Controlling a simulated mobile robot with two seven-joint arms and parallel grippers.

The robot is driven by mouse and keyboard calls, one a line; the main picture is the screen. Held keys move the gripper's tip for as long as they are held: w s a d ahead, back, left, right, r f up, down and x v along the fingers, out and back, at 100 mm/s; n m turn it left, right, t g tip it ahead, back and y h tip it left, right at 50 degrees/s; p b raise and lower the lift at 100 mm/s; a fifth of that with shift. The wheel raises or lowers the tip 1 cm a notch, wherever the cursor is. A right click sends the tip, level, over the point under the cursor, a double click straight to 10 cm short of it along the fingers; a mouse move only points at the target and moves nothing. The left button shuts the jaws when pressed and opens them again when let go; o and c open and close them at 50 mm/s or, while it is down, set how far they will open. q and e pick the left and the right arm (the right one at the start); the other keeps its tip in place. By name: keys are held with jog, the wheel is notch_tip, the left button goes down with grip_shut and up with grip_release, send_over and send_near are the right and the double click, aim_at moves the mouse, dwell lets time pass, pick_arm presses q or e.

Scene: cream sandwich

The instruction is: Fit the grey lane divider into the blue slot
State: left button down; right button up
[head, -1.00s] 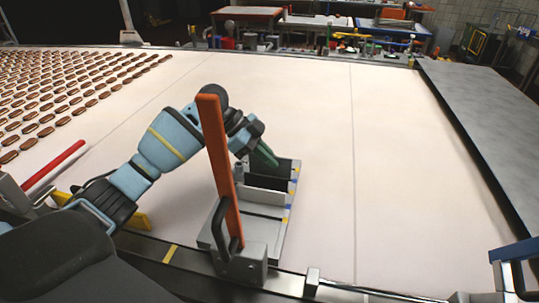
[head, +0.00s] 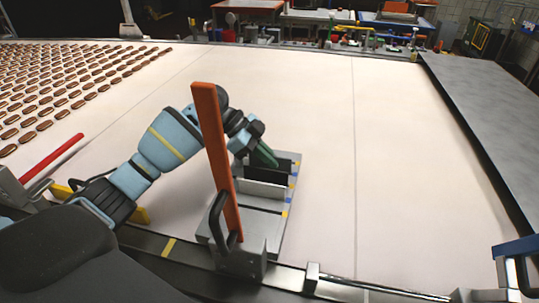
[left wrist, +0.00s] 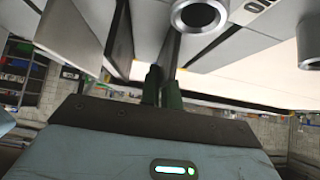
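A grey fixture (head: 240,205) with upright plates stands on the pale belt, with small blue and yellow marks along its right edge. A blue mark (head: 290,199) lies beside the light grey plate (head: 262,190). A dark grey plate (head: 270,171) stands behind it. My left gripper (head: 265,156) reaches over the fixture's back, its green fingers at the dark plate's top. In the left wrist view the fingers (left wrist: 161,88) are close together on a thin grey divider (left wrist: 169,52), seen nearly edge-on. Its lower edge and its fit in any slot are hidden. My right gripper is out of view.
An orange upright bar (head: 217,160) stands in front of the fixture and hides part of it and my arm. Rows of brown sandwiches (head: 60,85) lie at the left. A red rod (head: 52,160) is nearby. The belt right of the fixture is clear.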

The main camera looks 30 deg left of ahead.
pick_arm(q)
jog(key=shift+f, duration=0.3)
jog(key=c, duration=1.6)
grip_release()
jog(key=shift+o, duration=0.2)
jog(key=v, duration=0.8)
jog(key=shift+b, duration=0.35)
